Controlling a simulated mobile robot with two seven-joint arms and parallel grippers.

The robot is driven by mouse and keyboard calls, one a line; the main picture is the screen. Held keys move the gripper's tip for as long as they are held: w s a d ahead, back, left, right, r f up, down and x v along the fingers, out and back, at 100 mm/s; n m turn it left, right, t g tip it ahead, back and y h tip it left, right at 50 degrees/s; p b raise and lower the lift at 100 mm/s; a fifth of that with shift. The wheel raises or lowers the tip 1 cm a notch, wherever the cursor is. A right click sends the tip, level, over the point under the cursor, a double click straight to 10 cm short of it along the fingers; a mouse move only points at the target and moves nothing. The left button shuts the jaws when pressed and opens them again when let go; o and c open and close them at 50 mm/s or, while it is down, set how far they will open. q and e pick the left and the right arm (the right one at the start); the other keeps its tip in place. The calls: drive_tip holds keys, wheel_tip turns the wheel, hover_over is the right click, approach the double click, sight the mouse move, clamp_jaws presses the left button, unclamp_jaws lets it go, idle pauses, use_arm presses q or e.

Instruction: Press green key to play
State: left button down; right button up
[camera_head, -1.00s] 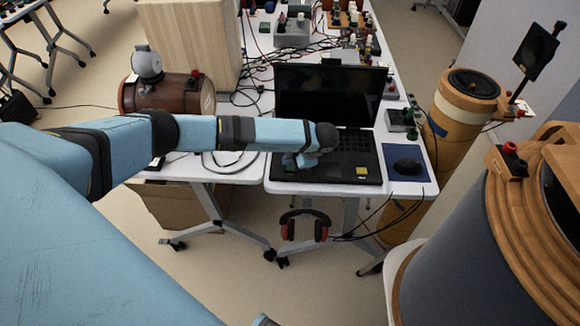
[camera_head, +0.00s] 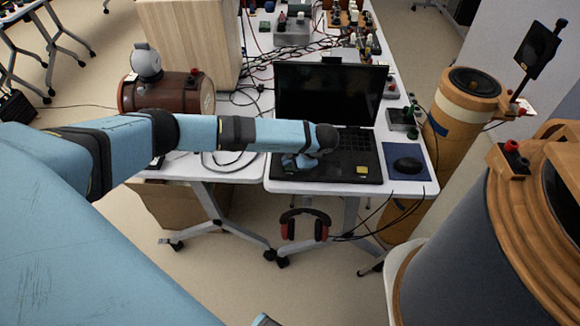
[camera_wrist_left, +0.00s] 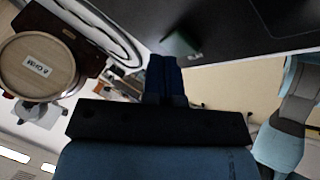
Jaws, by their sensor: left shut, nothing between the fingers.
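An open black laptop (camera_head: 345,165) lies on the white table in the head view, screen up at the back. In the left wrist view a small green key (camera_wrist_left: 181,43) sits on its dark surface, close to the fingertips. I cannot make the green key out in the head view, where my left wrist covers part of the keyboard. My left gripper (camera_head: 290,163) is over the laptop's left front part. Its blue fingers (camera_wrist_left: 163,60) are shut and empty in the left wrist view; I cannot tell whether they touch the key. My right gripper is not in view.
A mouse (camera_head: 407,165) lies on a blue pad right of the laptop. A yellow square (camera_head: 362,170) is on the palm rest. Headphones (camera_head: 304,225) hang below the table's front edge. A tall wooden speaker (camera_head: 455,125) stands right; cables lie behind my forearm.

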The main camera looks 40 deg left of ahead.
sight(289, 168)
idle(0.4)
use_arm(q)
drive_tip(key=shift+f, duration=0.35)
drive_tip(key=shift+r+p, duration=0.4)
drive_tip(key=shift+r, duration=0.4)
wheel_tip(289, 168, up, 6)
drive_tip(key=p, duration=0.4)
idle(0.6)
